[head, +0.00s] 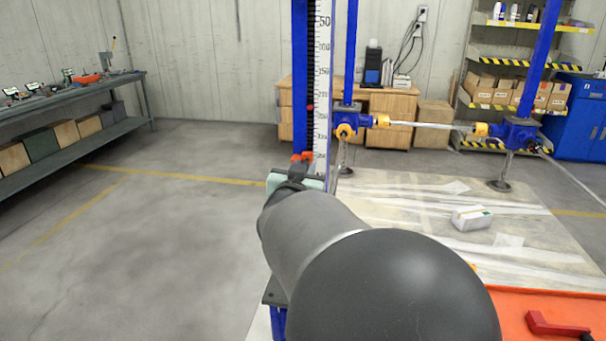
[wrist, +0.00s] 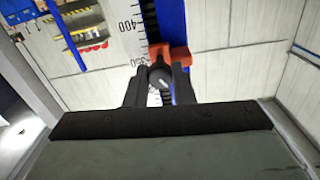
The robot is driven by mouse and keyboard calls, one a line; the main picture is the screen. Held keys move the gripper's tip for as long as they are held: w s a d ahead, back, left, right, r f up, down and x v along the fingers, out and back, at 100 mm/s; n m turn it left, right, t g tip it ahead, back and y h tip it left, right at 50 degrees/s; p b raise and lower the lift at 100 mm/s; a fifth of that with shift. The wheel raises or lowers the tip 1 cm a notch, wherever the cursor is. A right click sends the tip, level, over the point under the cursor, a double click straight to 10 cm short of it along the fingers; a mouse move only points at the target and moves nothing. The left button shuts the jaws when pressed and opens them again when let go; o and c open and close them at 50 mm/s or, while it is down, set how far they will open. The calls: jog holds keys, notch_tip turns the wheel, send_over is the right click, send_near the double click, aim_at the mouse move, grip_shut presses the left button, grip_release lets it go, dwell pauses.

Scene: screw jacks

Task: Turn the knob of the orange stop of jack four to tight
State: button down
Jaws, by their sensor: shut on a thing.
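The orange stop (wrist: 181,55) sits on a blue column (wrist: 172,18) beside a white scale (wrist: 133,28), near the 350 mark in the wrist view. Its dark knob (wrist: 160,77), with a pale mark on its face, faces the wrist camera. My gripper (wrist: 159,70) has one finger on each side of the knob and is shut on it. In the head view the orange stop (head: 302,157) shows just beyond my gripper (head: 296,172); my own arm covers much of the gripper, and the knob is hidden there. I cannot tell which jack number this is.
Other blue jacks with yellow couplings (head: 381,121) and a shaft (head: 430,126) stand behind to the right. A white box (head: 472,218) lies on the sheeted floor. An orange surface (head: 520,305) is at lower right. The floor at left is clear up to a workbench (head: 70,110).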

jog(key=shift+f+m+b, duration=0.1)
jog(key=shift+m+b, duration=9.2)
jog(key=shift+m, duration=2.7)
jog(key=c, duration=1.2)
grip_release()
jog(key=shift+c, duration=0.2)
jog(key=shift+s, duration=0.1)
jog(key=s+a, duration=0.2)
jog(key=s, duration=1.5)
jog(key=shift+a, duration=0.2)
